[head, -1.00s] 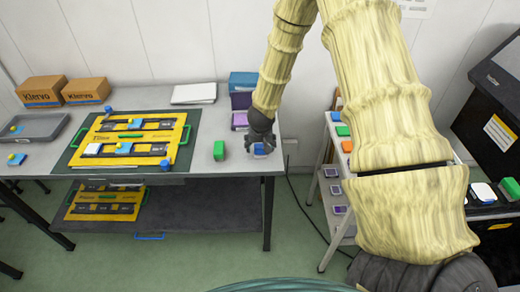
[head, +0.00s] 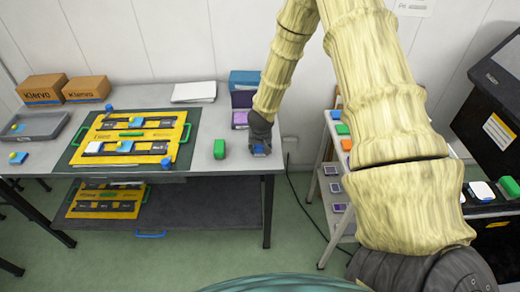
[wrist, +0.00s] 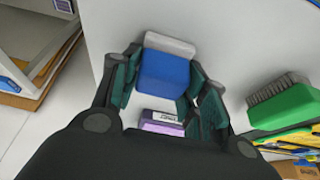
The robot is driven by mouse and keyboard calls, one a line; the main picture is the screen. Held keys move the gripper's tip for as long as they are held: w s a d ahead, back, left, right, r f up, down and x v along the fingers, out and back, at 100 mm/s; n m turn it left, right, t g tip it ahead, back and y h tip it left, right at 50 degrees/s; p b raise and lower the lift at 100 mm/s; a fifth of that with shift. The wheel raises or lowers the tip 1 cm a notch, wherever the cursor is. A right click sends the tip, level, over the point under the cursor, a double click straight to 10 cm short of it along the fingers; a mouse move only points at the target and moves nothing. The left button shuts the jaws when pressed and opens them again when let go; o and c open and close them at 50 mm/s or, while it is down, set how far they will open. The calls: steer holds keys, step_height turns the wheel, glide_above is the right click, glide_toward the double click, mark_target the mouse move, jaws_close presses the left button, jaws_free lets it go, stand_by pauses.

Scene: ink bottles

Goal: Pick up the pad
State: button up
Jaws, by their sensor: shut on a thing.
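The pad, a blue block with a pale grey-white end, shows between my fingers in the wrist view (wrist: 165,72). In the head view only a small blue part of the pad (head: 259,149) shows under my gripper, at the right end of the grey table. My gripper (head: 260,142) points down at the tabletop there. In the wrist view the dark green finger pads of my gripper (wrist: 163,88) stand on both sides of the pad and are closed on it. The pad appears to be at table level; I cannot tell whether it touches the table.
A green brush (wrist: 285,105) stands beside my gripper, left of it in the head view (head: 219,149). A purple box (head: 240,119) is close behind. The yellow board (head: 130,140) lies further left. A shelf rack (head: 335,185) stands right of the table, past a gap.

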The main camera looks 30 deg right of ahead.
steer(key=shift+r+b, duration=0.6)
steer(key=shift+r, duration=0.65)
steer(key=s+a+r+b, duration=0.2)
steer(key=s+a+b, duration=0.4)
steer(key=s+a, duration=0.3)
steer(key=s, duration=0.3)
steer(key=shift+s+a+r, duration=0.25)
steer(key=shift+s+a, duration=0.1)
steer(key=shift+s, duration=0.05)
